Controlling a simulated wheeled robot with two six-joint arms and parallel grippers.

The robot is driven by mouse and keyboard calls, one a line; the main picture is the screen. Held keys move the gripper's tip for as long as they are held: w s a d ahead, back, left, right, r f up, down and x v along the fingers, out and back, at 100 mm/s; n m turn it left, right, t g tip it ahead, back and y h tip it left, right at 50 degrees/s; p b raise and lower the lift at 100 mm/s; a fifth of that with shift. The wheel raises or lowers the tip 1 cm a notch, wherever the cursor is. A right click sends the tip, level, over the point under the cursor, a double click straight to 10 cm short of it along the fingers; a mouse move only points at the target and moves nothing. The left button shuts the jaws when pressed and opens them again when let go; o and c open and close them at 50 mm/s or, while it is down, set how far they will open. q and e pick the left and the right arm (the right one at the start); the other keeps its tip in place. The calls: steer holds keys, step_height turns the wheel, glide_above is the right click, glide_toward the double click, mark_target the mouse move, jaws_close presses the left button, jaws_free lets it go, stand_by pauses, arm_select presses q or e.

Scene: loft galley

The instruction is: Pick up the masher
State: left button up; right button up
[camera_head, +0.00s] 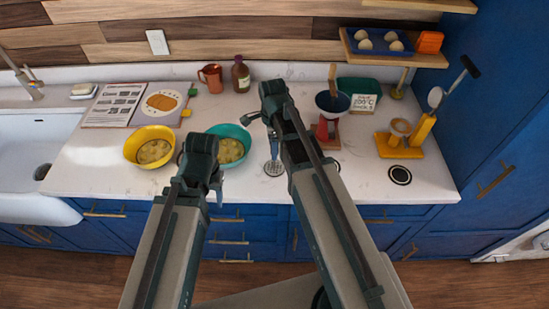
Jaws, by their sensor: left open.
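A masher with a round slotted grey head (275,169) is on the counter near its front edge, in the middle of the camera_head view. A blue part like a handle rises above the head, partly hidden by my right arm. My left gripper (215,192) is open, left of the masher and apart from it, over the counter's front edge. My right gripper (257,119) is above and behind the masher; its fingers are too small and covered to tell open from shut, or whether it touches the handle.
A yellow bowl (136,143) and a teal bowl (244,135) stand to the left. A dark blue bowl (326,107) on a red stand and a yellow scale (415,140) stand to the right. A brown bottle (240,77) and copper mug (213,83) are behind. The left front counter is clear.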

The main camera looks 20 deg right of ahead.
steer(key=f+b, duration=0.4)
steer(key=f, duration=0.1)
steer(key=shift+d, duration=0.2)
steer(key=shift+r, duration=0.1)
steer(key=shift+s, duration=0.1)
jaws_close()
